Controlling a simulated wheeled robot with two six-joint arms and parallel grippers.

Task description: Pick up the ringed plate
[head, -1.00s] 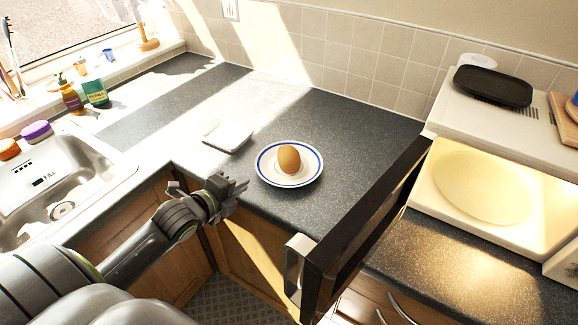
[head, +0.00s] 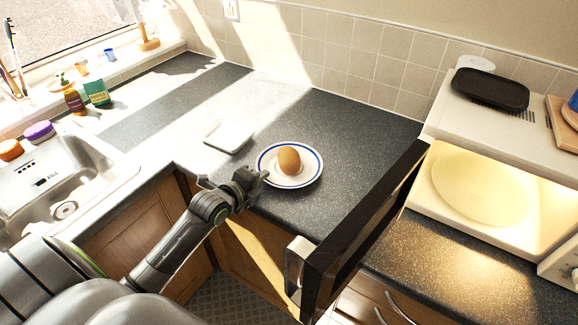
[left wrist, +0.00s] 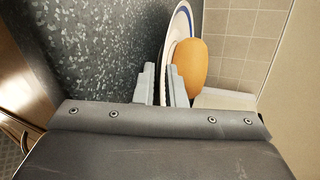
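The ringed plate (head: 266,172), white with blue rings, lies flat on the dark worktop with a brown egg (head: 289,160) on it. My left gripper (head: 260,178) is at the plate's near left edge. In the left wrist view the plate (left wrist: 182,22) is seen edge-on, and its rim runs into the narrow gap between the fingers (left wrist: 162,88). The fingers look shut on the rim. The egg (left wrist: 188,63) is just beyond the right finger. My right gripper is not in view.
A small white square dish (head: 229,136) is left of the plate. The sink (head: 60,185) is at the left. Worktop behind the plate is clear.

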